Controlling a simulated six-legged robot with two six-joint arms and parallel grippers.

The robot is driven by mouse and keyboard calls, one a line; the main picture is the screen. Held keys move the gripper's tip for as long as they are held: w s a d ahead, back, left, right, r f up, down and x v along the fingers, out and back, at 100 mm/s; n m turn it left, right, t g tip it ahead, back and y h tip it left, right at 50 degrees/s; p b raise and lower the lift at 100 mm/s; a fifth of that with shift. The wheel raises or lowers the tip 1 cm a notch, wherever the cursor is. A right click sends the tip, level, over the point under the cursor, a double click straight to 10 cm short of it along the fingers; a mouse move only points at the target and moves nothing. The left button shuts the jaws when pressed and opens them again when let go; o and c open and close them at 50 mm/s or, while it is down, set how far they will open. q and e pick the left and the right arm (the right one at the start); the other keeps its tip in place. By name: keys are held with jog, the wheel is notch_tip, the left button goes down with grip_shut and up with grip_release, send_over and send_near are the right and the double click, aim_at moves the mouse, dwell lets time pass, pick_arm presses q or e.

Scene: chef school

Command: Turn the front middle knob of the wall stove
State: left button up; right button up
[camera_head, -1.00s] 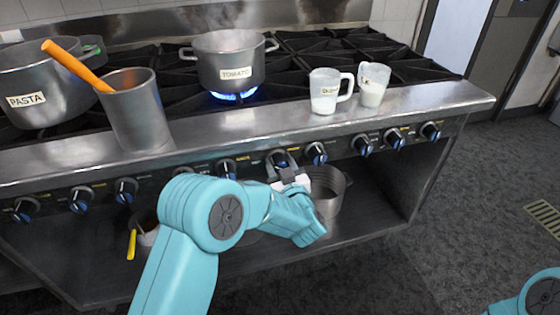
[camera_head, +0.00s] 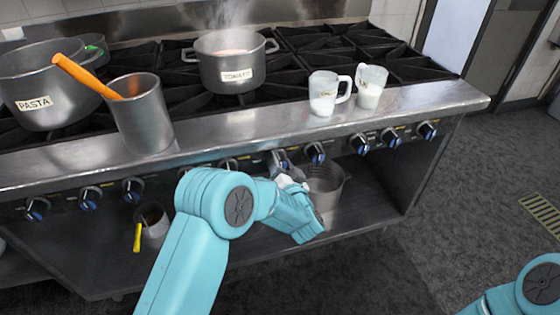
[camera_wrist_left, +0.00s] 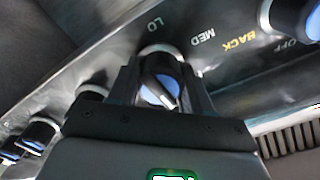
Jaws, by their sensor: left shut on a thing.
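The gripped knob (camera_wrist_left: 160,82) is black with a blue face and a white pointer line. In the wrist view it sits between the fingers of my left gripper (camera_wrist_left: 162,95), which is shut on it. The white line points down and to the right; LO and MED print shows above the knob. In the head view my left gripper (camera_head: 284,168) is at the middle of the knob row and largely hides this knob. The wall stove (camera_head: 400,105) has a steel front edge. My right gripper is out of view.
A steaming TOMATO pot (camera_head: 225,70) stands on the grates, with no flame visible under it. A PASTA pot (camera_head: 40,95), a steel container (camera_head: 140,120) and two measuring cups (camera_head: 323,95) stand near the front edge. Other knobs (camera_head: 315,153) flank my gripper. A pot (camera_head: 325,190) sits below.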

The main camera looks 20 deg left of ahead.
pick_arm(q)
jog(key=shift+r+m, duration=0.15)
jog(key=shift+m, duration=0.45)
jog(key=o, duration=1.1)
jog(key=shift+c, duration=0.2)
jog(key=v, duration=1.6)
jog(key=shift+d, duration=0.15)
jog(key=shift+s, duration=0.1)
